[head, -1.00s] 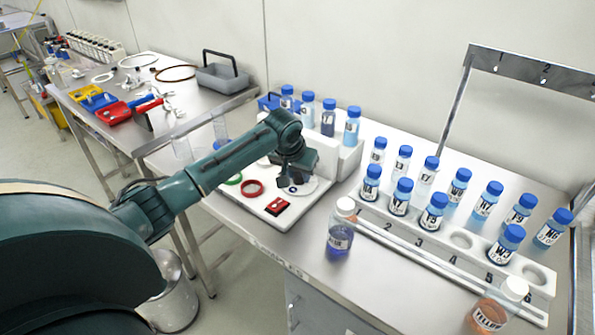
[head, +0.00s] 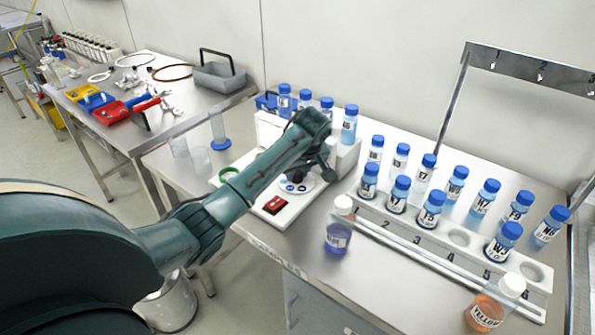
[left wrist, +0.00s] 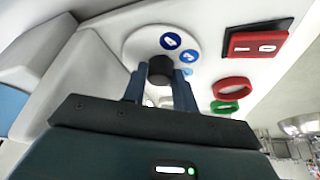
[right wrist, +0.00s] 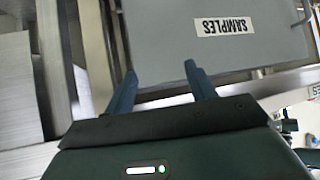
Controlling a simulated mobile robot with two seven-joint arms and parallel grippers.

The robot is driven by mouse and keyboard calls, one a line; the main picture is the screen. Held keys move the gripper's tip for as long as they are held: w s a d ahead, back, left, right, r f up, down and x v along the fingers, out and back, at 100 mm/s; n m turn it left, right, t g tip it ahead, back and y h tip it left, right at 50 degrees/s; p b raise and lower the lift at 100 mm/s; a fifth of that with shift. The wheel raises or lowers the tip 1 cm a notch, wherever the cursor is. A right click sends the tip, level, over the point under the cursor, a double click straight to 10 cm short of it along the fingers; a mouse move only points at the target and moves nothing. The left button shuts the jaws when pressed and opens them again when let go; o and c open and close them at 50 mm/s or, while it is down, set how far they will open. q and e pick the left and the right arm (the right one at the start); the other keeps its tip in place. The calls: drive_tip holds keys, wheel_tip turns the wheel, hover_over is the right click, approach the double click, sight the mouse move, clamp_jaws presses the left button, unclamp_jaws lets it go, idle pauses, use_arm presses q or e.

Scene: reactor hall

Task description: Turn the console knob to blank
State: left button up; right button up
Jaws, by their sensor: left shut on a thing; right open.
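The console (head: 252,204) is a white block with a flat base on the bench. Its knob (left wrist: 160,70) is dark and stands on a white round dial (left wrist: 133,42) with blue round marks; I cannot read which mark it points to. My left gripper (left wrist: 160,82) is shut on the knob, one finger on each side. My right gripper (right wrist: 160,75) is open and empty, above a grey surface with a "SAMPLES" label (right wrist: 224,25).
The console base has a red switch (head: 275,204), a green ring (head: 229,173) and a red ring (left wrist: 233,87). A blue-liquid bottle (head: 339,228), a yellow-labelled bottle (head: 492,308) and a rack (head: 440,252) with several blue-capped bottles stand right of it.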

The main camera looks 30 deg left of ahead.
use_arm(q)
drive_tip(key=shift+w+r+n, duration=0.1)
drive_tip(key=shift+n, duration=0.4)
drive_tip(key=o, duration=1)
drive_tip(key=shift+v, duration=6.55)
drive_tip(key=shift+w+d, duration=0.1)
drive_tip(key=shift+d, duration=0.1)
